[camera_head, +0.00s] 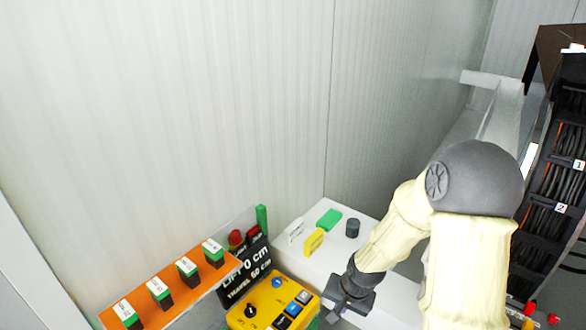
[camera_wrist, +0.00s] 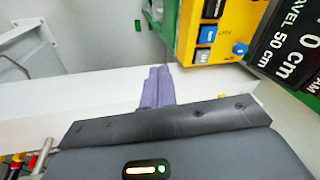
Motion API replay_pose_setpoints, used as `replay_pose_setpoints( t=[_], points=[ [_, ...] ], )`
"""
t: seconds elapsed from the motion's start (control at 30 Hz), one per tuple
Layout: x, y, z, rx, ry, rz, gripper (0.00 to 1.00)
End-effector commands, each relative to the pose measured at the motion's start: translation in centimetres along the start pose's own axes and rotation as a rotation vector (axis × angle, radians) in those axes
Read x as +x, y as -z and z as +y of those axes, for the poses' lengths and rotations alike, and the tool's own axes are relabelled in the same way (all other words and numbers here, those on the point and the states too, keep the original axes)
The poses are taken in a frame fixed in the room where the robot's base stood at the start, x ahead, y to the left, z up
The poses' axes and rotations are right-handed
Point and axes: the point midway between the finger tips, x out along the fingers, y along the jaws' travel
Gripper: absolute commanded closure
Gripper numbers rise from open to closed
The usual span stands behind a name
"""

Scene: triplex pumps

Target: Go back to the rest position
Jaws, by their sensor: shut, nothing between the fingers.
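My arm (camera_head: 395,225), with cream-coloured sleeves and a dark grey joint, reaches down and to the left from the right side of the head view. My gripper (camera_head: 335,316) is low in that view, just right of the yellow control box (camera_head: 272,300). In the wrist view, the two purple fingers of my gripper (camera_wrist: 157,86) are together with nothing between them. They show in front of a white surface (camera_wrist: 100,95), apart from the yellow control box at the upper right. I cannot tell how far above the surface they are.
A white ledge (camera_head: 290,255) carries a green block (camera_head: 329,219), a yellow block (camera_head: 313,242), a white block and a dark cylinder (camera_head: 353,228). An orange panel (camera_head: 190,277) with several labelled switches and a black lift display (camera_head: 245,272) stand left. A black cable rack (camera_head: 562,150) is right.

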Motion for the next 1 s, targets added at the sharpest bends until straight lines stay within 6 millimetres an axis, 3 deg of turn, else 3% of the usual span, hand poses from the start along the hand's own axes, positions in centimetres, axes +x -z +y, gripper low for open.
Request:
replay_pose_setpoints(
  t=[0.3, 0.5, 0.67, 1.0],
  points=[
    [-6.1, -2.9, 3.8, -0.274, -0.123, 0.059, 1.00],
    [-8.9, -5.4, 5.3, -0.400, -0.136, 0.066, 1.00],
    [-9.6, -6.3, 5.5, -0.439, -0.132, 0.063, 1.00],
    [-9.7, -6.2, 5.5, -0.439, -0.132, 0.063, 1.00]
  ],
)
